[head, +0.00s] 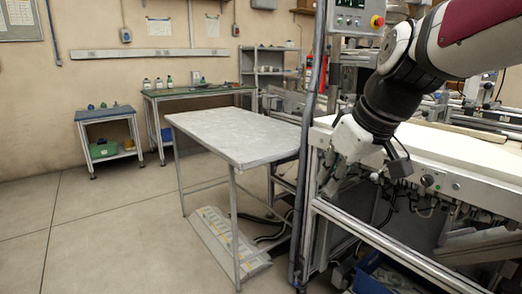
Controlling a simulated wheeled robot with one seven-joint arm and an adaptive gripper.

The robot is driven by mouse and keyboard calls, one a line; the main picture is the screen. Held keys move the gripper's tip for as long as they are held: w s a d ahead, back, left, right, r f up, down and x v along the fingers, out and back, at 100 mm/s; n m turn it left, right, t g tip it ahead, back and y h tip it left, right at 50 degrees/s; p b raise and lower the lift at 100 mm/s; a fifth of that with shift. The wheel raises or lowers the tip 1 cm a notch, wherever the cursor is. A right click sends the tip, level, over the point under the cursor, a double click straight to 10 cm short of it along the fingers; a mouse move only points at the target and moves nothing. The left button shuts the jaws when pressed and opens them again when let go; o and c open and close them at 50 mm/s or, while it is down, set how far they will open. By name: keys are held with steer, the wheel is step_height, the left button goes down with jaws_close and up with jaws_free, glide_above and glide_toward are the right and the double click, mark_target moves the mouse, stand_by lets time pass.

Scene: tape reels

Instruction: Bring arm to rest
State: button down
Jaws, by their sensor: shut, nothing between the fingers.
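My arm reaches in from the upper right of the head view. My gripper (335,183) points down at the front left corner of the white-topped machine bench (460,150). It is shut and holds nothing. Its fingers are small and blend with the grey metal behind them, so I cannot tell whether they touch the bench frame. No tape reel can be made out.
A bare grey table (235,135) stands left of the gripper. A vertical metal post (306,150) rises between them. A green-topped bench (195,91) with bottles and a small blue-topped table (108,113) stand by the wall. The floor at left is clear.

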steer(key=s+d+f+m+g+h, duration=0.1)
steer(key=s+d+f+m+g, duration=0.15)
steer(key=s, duration=0.75)
steer(key=s+d+f+m+g+h, duration=0.15)
steer(key=s+f, duration=0.25)
steer(key=s, duration=0.6)
steer(key=s+d+f+m+g, duration=0.1)
steer(key=s+d+f+m, duration=0.15)
steer(key=s, duration=0.75)
step_height(320, 180, up, 27)
steer(key=t+p, duration=0.4)
steer(key=p, duration=2.1)
steer(key=shift+f+p, duration=0.2)
steer(key=shift+p, duration=0.15)
